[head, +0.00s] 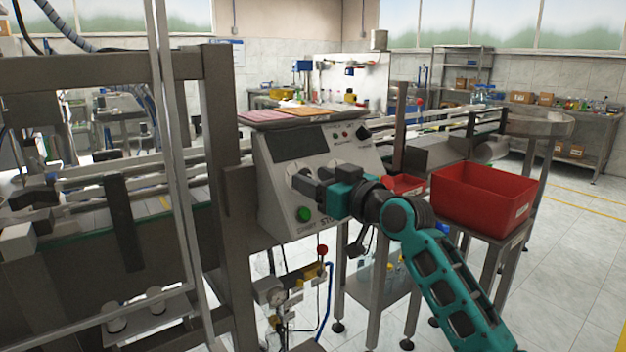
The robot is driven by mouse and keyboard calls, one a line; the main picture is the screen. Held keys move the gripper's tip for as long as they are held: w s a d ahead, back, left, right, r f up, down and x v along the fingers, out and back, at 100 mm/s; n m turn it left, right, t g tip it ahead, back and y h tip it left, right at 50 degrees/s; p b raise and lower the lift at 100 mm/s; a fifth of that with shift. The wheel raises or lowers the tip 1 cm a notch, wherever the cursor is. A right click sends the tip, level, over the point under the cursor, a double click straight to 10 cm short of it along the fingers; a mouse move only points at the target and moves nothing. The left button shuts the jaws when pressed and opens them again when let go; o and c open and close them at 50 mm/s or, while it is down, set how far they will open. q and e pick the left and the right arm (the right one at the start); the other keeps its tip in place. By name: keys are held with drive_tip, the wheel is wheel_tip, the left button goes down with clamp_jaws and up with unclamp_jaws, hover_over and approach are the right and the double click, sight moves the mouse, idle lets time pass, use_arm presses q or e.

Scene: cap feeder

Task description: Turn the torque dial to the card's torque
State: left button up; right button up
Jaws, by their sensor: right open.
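The grey control box (275,185) stands at the centre with a sloped front panel. Its dark display (300,143) is too small to read. Pale round dial faces (297,167) show on the panel, partly hidden behind my right gripper. My right gripper (308,184) is open, its dark fingers pointing left in front of the dials. I cannot tell whether the fingers touch a dial. A pink card (268,117) and an orange card or sheet (302,111) lie on the tray on top; their writing is unreadable. My left gripper is not in view.
A green button (303,214) sits low on the panel and a black knob (362,132) at its upper right. A red bin (484,194) stands on a stand at the right. A metal frame post (222,150) rises just left of the box. A conveyor runs behind.

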drive_tip(key=shift+w+a, duration=0.35)
drive_tip(key=shift+w, duration=0.05)
drive_tip(key=shift+c, duration=0.3)
clamp_jaws()
